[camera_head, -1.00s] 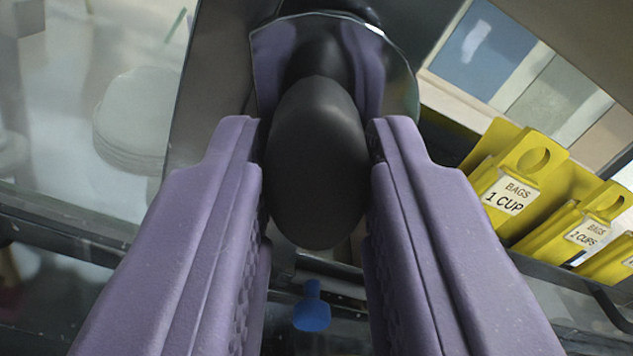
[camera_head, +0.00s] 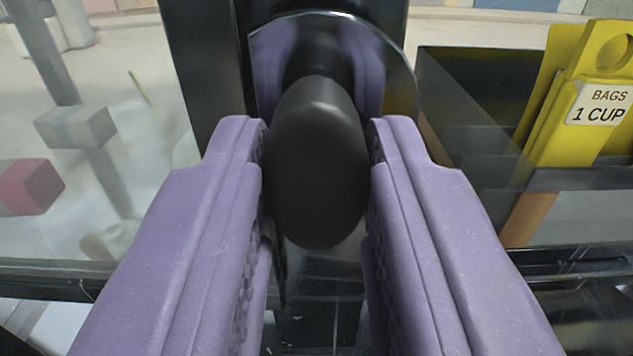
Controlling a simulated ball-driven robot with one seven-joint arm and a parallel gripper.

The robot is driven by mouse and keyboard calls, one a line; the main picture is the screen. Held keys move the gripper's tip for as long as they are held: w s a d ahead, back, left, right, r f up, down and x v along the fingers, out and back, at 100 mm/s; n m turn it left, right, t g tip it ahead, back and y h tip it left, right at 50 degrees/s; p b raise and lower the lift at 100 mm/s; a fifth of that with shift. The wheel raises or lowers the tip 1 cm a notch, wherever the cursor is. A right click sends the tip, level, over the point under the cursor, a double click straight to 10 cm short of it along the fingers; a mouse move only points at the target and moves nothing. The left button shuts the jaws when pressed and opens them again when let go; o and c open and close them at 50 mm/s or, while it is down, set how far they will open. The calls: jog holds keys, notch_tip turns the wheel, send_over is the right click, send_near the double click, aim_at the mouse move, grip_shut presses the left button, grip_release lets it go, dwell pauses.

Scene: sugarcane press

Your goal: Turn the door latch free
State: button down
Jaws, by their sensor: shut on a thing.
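The door latch (camera_head: 318,165) is a black oval knob in the middle of the head camera view. Behind it is a shiny round plate (camera_head: 393,75) on a dark upright frame (camera_head: 205,60). My gripper (camera_head: 318,150) has its two purple fingers on the left and right sides of the knob, shut on it. The knob's long side runs up and down in the picture, in line with the fingers. The neck behind the knob is partly hidden by it.
Clear glass (camera_head: 150,190) lies left of the frame, with blurred blocks seen through it. A dark rail crosses below the knob.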

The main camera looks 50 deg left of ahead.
jog(key=shift+f, duration=0.1)
jog(key=c, duration=0.9)
grip_release()
jog(key=shift+d, duration=0.1)
jog(key=v, duration=0.7)
jog(key=shift+s+d, duration=0.25)
jog(key=shift+s, duration=0.05)
jog(key=shift+b, duration=0.3)
